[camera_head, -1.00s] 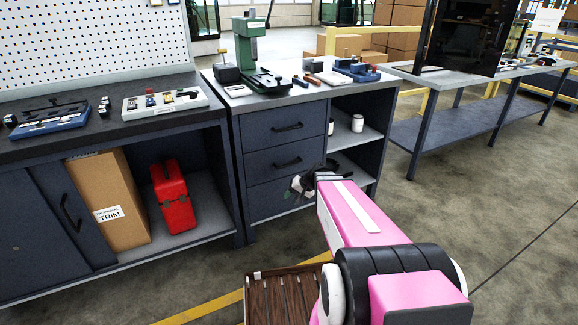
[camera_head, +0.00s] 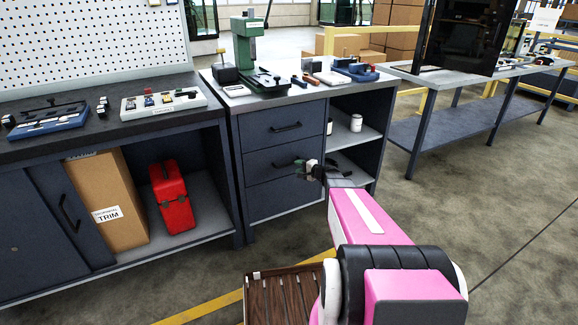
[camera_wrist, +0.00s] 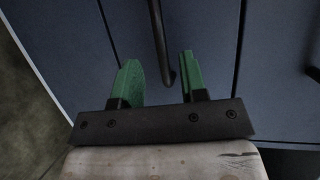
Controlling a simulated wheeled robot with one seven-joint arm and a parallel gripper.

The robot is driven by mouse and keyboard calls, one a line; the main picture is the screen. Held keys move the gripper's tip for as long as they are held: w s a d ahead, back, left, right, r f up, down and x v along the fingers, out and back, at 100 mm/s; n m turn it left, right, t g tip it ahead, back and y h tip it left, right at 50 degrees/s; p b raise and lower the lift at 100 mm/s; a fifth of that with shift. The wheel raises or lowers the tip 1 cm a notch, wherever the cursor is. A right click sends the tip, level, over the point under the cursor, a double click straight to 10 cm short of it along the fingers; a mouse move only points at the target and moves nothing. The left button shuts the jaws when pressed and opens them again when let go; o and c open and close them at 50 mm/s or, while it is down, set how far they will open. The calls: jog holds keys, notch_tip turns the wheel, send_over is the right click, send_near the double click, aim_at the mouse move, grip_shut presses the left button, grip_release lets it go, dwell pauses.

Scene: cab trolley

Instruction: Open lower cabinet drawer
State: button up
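The dark blue drawer cabinet (camera_head: 238,170) stands ahead with stacked drawer fronts that look shut. The top drawer handle (camera_head: 286,127) and the handle below it (camera_head: 288,164) are dark bars. The lowest front (camera_head: 275,198) shows no handle in the head view. My gripper (camera_head: 302,170) is in front of the cabinet, near the second handle. In the wrist view my gripper (camera_wrist: 160,75) is open, with two green fingers apart. A dark handle (camera_wrist: 157,40) ends between them in the picture; I see no clear contact. Another handle (camera_wrist: 313,73) shows at the right edge.
A green press (camera_head: 250,55) and small tools stand on the cabinet top. An open shelf bay with bottles is right of the drawers. A red toolbox (camera_head: 171,195) and a cardboard box (camera_head: 105,200) are in the left bench.

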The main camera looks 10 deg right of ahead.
aim_at(290, 164)
jog(key=x, duration=0.6)
jog(key=shift+w+a, duration=0.25)
jog(key=shift+w, duration=0.05)
jog(key=shift+c, duration=0.3)
jog(key=shift+s, duration=0.1)
grip_shut()
